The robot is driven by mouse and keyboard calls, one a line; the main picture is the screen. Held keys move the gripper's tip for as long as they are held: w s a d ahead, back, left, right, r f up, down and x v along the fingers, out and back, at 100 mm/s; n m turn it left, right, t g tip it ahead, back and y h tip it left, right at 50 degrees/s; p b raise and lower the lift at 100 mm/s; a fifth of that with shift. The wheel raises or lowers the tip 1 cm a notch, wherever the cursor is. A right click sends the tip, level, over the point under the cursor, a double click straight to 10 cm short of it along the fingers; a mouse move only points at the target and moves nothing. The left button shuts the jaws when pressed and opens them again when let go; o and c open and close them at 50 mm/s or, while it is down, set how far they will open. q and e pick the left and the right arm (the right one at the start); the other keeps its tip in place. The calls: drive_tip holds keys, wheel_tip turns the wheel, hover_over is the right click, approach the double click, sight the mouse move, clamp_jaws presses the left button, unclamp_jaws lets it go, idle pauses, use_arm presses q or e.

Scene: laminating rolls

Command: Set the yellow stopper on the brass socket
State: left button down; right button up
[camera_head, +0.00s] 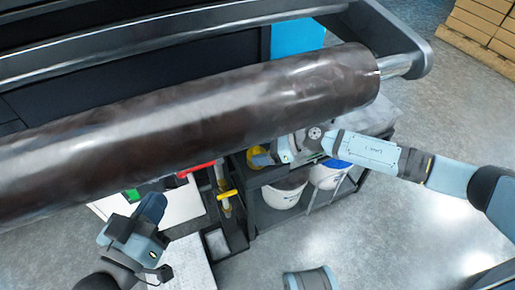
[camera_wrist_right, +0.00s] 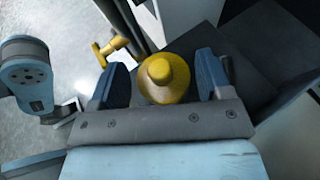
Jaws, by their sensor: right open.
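The yellow stopper (camera_wrist_right: 163,78), a round flared body with a knob on top, sits between the two blue fingers of my right gripper (camera_wrist_right: 160,72). The fingers are open, with a gap visible on each side of it. In the head view the stopper (camera_head: 255,155) shows as a yellow patch beside the right gripper (camera_head: 264,160), below the dark roll. I cannot make out the brass socket; what lies under the stopper is hidden. My left gripper (camera_head: 150,212) is at the lower left, away from the stopper, and its finger gap is not clear.
A large dark roll (camera_head: 200,115) crosses above the work area. A yellow T-shaped handle (camera_head: 227,195) and a red handle (camera_head: 196,170) stand left of the right gripper. White buckets (camera_head: 284,195) sit on a shelf below. Open floor lies at the lower right.

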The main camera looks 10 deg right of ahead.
drive_tip(key=shift+v, duration=4.95)
drive_tip(key=shift+a, duration=0.1)
